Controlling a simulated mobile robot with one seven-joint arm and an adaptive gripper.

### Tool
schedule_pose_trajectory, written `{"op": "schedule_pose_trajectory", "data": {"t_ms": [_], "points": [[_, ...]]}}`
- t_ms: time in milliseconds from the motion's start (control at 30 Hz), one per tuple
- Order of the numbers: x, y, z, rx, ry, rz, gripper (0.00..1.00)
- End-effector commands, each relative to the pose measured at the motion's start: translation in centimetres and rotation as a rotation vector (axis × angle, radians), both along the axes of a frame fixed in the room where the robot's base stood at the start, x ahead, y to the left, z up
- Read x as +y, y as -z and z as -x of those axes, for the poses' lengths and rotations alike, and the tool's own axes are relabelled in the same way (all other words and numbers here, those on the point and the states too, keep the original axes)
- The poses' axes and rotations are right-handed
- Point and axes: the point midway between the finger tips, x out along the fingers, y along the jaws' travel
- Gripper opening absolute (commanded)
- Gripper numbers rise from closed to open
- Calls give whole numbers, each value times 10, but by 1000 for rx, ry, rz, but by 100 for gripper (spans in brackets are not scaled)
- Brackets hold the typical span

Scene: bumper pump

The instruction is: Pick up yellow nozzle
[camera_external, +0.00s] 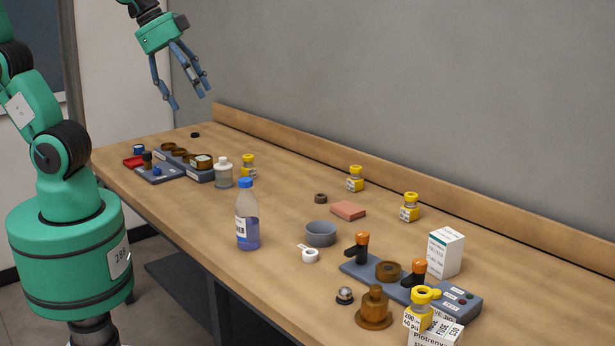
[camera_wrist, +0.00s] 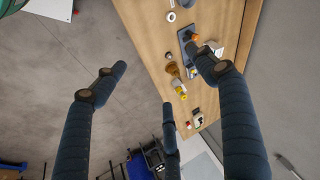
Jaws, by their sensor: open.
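A yellow nozzle-like piece (camera_external: 421,297) with a ring top and a short side spout stands at the front right of the table, beside white labelled boxes. In the wrist view a small yellow piece (camera_wrist: 180,89) shows on the table, far below and between my fingers. Three other yellow-topped pieces with labels stand along the back: one at the left (camera_external: 249,164), one in the middle (camera_external: 355,178), one further right (camera_external: 410,206). Which one is the named nozzle is hard to tell. My gripper (camera_external: 190,100) is open and empty, high above the table's far left end; its fingers (camera_wrist: 155,78) are spread.
A grey fixture (camera_external: 360,268) with orange-topped clamps and a brown stepped part (camera_external: 374,308) sit near the front right. A blue-liquid bottle (camera_external: 247,215), a grey bowl (camera_external: 320,233) and a white box (camera_external: 446,252) stand upright. A low ledge runs along the back.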

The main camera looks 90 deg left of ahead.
Motion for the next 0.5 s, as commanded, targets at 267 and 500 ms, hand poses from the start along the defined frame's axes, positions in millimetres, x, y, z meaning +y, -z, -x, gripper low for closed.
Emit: {"op": "schedule_pose_trajectory", "data": {"t_ms": [267, 500], "points": [[-17, -18, -74, 21, 291, -159, 71], [-36, -21, -138, 37, 548, -294, 71]]}}
